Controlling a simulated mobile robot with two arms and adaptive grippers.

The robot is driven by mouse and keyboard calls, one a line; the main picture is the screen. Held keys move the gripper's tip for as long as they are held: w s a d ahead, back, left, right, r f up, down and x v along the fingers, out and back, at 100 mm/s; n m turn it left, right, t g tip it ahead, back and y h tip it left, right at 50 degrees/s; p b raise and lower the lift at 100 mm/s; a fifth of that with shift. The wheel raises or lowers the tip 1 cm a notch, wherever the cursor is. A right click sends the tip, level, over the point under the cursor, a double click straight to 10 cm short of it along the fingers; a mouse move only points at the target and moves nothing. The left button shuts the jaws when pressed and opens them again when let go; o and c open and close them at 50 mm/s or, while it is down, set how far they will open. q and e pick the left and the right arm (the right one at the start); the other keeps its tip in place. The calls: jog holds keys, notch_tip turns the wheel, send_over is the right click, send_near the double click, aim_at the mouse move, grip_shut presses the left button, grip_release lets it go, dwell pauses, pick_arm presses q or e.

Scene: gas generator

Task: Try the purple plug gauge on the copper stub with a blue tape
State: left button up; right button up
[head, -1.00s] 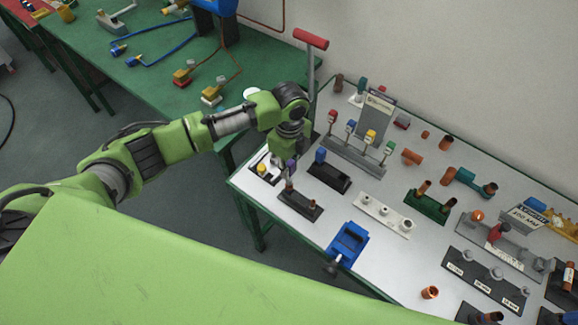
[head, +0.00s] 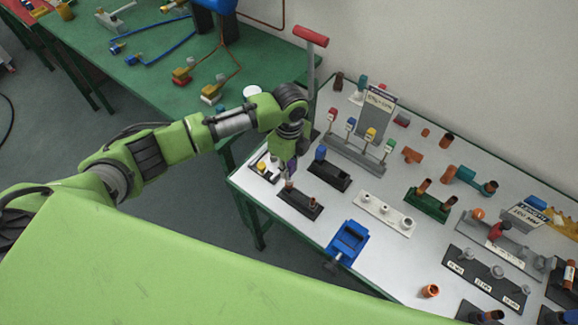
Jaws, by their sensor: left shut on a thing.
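My left gripper (head: 294,150) reaches down over the left end of the white-topped table. It is shut on the purple plug gauge (head: 291,167), which points downward. Directly below the gauge is a copper stub (head: 289,186) on a dark block (head: 298,204). The gauge tip is at or just above this stub; contact cannot be told. A second stub (head: 311,203) stands on the same block. More copper stubs (head: 424,186) stand on a green block (head: 427,206). Blue tape is too small to make out on any stub. My right gripper is not in view.
A dark block with a blue-handled piece (head: 320,155) stands just right of the gripper. A white block with knobs (head: 384,215) and a blue clamp (head: 347,243) lie nearer the front. A rack of coloured-top gauges (head: 356,153) stands behind. Some bare white tabletop lies between them.

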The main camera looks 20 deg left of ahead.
pick_arm(q)
jog(key=shift+r, duration=0.1)
jog(key=shift+r, duration=0.5)
dwell(0.3)
jog(key=shift+r, duration=2)
